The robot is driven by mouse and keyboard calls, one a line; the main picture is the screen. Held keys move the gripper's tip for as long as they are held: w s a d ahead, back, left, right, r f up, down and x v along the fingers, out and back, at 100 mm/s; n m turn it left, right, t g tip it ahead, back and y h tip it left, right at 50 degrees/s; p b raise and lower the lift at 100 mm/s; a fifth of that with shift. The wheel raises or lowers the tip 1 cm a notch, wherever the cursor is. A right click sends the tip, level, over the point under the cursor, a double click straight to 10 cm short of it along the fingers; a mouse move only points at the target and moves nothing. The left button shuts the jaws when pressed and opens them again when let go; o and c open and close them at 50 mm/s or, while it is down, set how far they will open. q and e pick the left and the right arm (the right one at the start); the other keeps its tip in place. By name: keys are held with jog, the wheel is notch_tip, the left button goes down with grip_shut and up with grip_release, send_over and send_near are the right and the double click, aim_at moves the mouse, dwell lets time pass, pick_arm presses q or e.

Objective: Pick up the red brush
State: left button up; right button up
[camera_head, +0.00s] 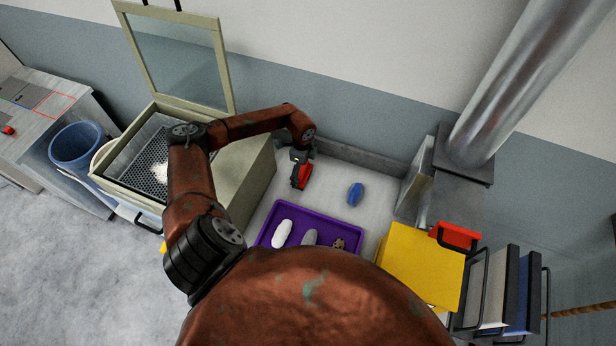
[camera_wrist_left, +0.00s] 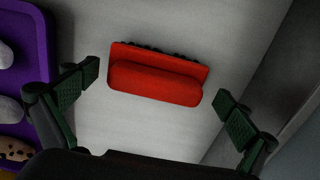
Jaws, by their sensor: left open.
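The red brush (camera_head: 303,176) lies on the light grey worktop, just below my left gripper (camera_head: 299,157) in the head view. In the left wrist view the red brush (camera_wrist_left: 157,76) has a rounded red handle on a flat red back, with dark bristles along one edge. It lies ahead of and between the two spread fingers of my left gripper (camera_wrist_left: 158,98). Neither finger appears to touch the brush. The left gripper is open and empty. My right gripper is in neither view.
A purple tray (camera_head: 268,231) with a white roll, a grey piece and a speckled brown piece stands nearer. A blue oval object (camera_head: 355,194) lies right of the brush. A yellow box (camera_head: 425,262) stands right; a wall ledge runs behind. A glass-lidded machine (camera_head: 247,165) stands left.

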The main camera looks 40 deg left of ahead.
pick_arm(q)
jog(key=shift+c, duration=0.3)
jog(key=shift+s, duration=0.1)
jog(key=c, duration=0.9)
jog(key=shift+s+f, duration=0.1)
jog(key=c, duration=0.6)
